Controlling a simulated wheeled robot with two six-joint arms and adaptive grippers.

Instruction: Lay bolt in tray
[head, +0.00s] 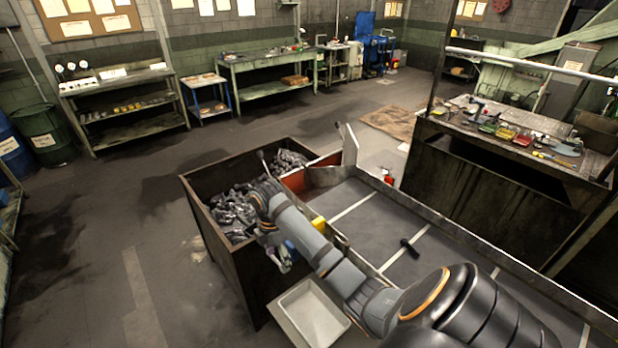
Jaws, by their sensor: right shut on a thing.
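My right arm reaches in from the lower right, and my right gripper (279,260) hangs over the near right wall of the bin, above and left of the tray. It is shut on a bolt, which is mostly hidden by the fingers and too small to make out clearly. The tray (334,333) is pale grey, shallow and looks empty; it stands against the bin at the bottom centre. Another dark bolt (410,248) lies alone on the grey belt to the right. My left gripper is not in view.
The deep rusty bin (222,262) holds a heap of dark metal bolts (232,208). The belt (375,222) has pale cross stripes and raised side rails. A cluttered workbench (500,185) stands beyond it. The floor left of the bin is clear.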

